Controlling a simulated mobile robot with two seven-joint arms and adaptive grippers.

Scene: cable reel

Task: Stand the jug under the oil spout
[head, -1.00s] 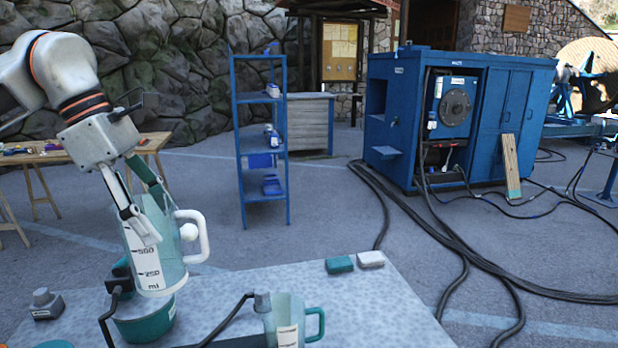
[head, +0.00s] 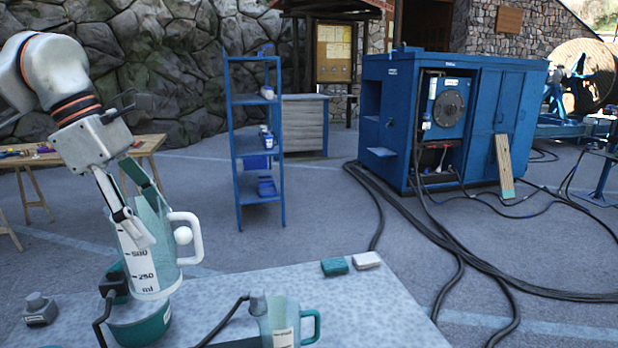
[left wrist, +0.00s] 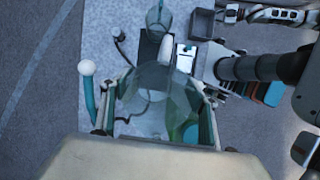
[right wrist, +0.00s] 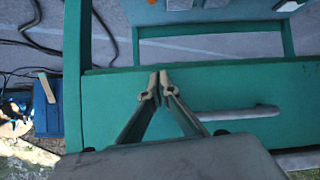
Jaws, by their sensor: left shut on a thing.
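A clear measuring jug (head: 150,262) with 500 and 250 ml marks and a white handle hangs upright in my left gripper (head: 145,215), whose fingers are shut on it. In the head view the jug overlaps a teal pot (head: 140,325) on the table. The jug also fills the middle of the left wrist view (left wrist: 160,95). A black bent pipe with a grey end (head: 258,302) reaches a second clear jug (head: 281,322) with a teal handle. I cannot tell which pipe is the oil spout. My right gripper (right wrist: 160,84) is empty, its fingertips nearly together.
The speckled table (head: 375,310) is clear at its right. A green block (head: 334,267) and a white block (head: 367,260) lie at its back edge. A grey knobbed box (head: 40,310) sits at left. Teal framework (right wrist: 240,110) is close before the right gripper.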

